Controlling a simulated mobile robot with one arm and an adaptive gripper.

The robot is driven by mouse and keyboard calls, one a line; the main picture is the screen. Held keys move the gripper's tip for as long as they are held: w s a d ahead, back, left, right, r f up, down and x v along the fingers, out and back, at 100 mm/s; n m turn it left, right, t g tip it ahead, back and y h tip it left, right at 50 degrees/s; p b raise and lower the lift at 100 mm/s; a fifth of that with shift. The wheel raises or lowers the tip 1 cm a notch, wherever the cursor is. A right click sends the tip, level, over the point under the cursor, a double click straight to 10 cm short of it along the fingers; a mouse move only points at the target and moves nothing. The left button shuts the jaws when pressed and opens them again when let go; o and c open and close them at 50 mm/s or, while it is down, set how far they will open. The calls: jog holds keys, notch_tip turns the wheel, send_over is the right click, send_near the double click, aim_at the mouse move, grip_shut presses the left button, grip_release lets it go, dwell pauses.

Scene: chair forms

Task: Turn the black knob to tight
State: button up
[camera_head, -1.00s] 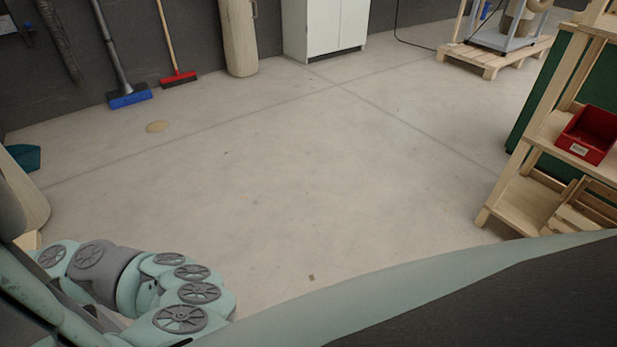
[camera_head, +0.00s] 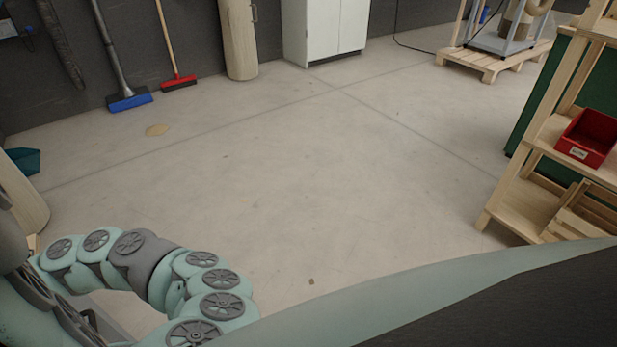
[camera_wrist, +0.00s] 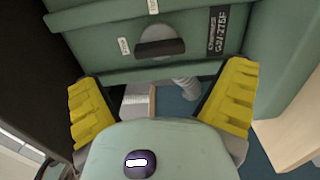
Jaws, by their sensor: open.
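In the wrist view, a black knob (camera_wrist: 160,48) with a bar-like grip lying nearly level sits on a grey disc on the front of a green panel (camera_wrist: 95,40). My gripper (camera_wrist: 163,78) is open and empty. Its two yellow fingers stand wide apart, one low on each side of the knob. The knob appears ahead of the fingertips, between their lines, and apart from them. The head view shows neither the knob nor my gripper, only my arm at the lower left.
A dark label plate (camera_wrist: 218,30) and small white tags are on the panel. A pale wooden edge (camera_wrist: 290,133) is at the right. In the head view, the floor (camera_head: 270,180) is clear; a wooden shelf (camera_head: 528,205) with a red bin (camera_head: 588,140) stands right.

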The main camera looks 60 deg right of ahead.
jog(key=v, duration=0.6)
jog(key=shift+d, duration=0.35)
